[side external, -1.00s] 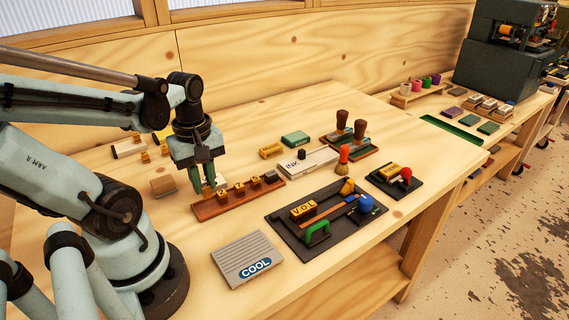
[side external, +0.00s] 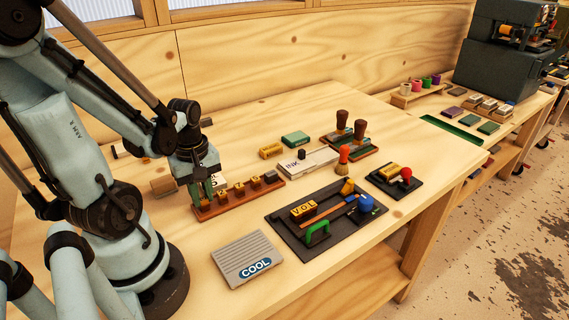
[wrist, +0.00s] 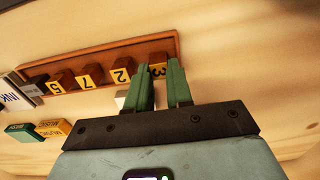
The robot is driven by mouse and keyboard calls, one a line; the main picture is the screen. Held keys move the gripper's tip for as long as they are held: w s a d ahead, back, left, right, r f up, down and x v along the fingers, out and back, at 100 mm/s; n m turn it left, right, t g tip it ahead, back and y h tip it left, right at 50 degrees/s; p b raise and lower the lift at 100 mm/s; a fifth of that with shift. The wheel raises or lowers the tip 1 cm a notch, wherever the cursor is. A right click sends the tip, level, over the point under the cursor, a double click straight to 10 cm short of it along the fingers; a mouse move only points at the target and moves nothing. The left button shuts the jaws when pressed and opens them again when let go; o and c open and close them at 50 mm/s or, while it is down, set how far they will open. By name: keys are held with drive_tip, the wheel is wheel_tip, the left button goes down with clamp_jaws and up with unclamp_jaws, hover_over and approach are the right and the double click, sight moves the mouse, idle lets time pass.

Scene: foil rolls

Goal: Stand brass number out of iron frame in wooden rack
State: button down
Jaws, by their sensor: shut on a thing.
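The wooden rack (side external: 240,195) is a long reddish-brown strip. In the wrist view the rack (wrist: 105,58) holds a row of brass number blocks reading 5 (wrist: 60,82), 7 (wrist: 89,76) and 2 (wrist: 123,70), with a grey block (wrist: 32,90) at one end. My gripper (side external: 203,204) is low at the rack's near-left end. A dark frame (side external: 283,222) on the table holds a brass VOL piece (side external: 303,210).
A grey COOL plate (side external: 245,258) lies in front. A white INK box (side external: 307,161) and stamps with dark handles (side external: 342,119) stand behind. A smaller dark tray (side external: 407,190) is at the right. A small wooden block (side external: 163,185) is left of my gripper.

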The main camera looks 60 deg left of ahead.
sight(203, 198)
drive_tip(key=shift+f, duration=0.15)
drive_tip(key=c, duration=1)
unclamp_jaws()
drive_tip(key=shift+r, duration=6.05)
drive_tip(key=w+d+m+t, duration=0.2)
drive_tip(key=w+d+m, duration=0.2)
drive_tip(key=m, duration=0.2)
drive_tip(key=w+d+m+t, duration=0.2)
drive_tip(key=w+d+m, duration=0.2)
drive_tip(key=m, duration=0.2)
drive_tip(key=w+d+m+t, duration=0.3)
drive_tip(key=w+d+m, duration=0.1)
drive_tip(key=d+m, duration=0.1)
drive_tip(key=shift+f+m, duration=0.15)
drive_tip(key=shift+m, duration=0.35)
